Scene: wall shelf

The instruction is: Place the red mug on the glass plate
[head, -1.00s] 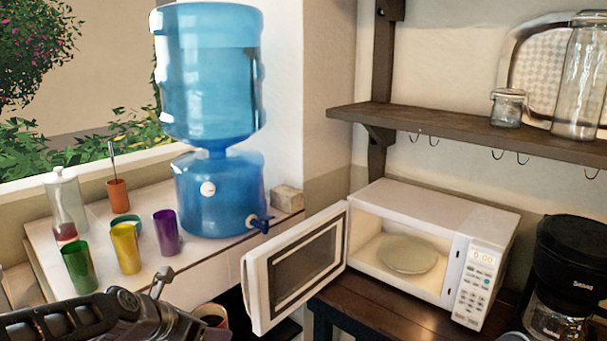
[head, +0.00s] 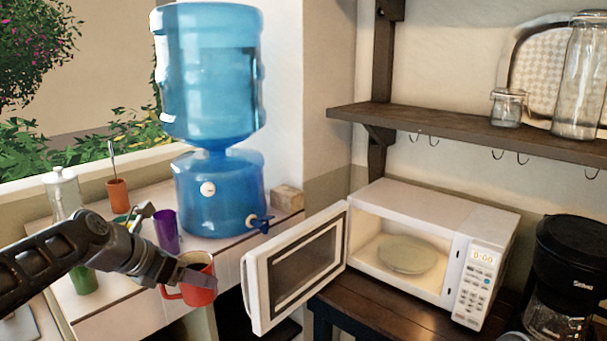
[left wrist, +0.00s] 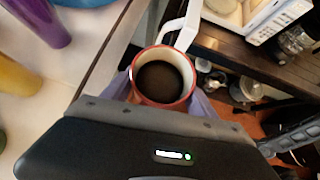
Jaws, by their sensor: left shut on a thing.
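The red mug (head: 200,286) is held upright in front of the white counter's edge, left of the open microwave door. In the left wrist view the mug (left wrist: 163,99) shows dark liquid inside. My left gripper (head: 192,277) is shut on the mug; in the left wrist view its fingers (left wrist: 162,88) flank the mug. The glass plate (head: 407,254) lies inside the lit, open microwave, empty.
The microwave door (head: 297,265) stands open between the mug and the cavity. A purple cup (head: 167,231) and blue water dispenser (head: 217,190) stand on the counter. A coffee maker (head: 570,270) is right of the microwave (head: 440,225).

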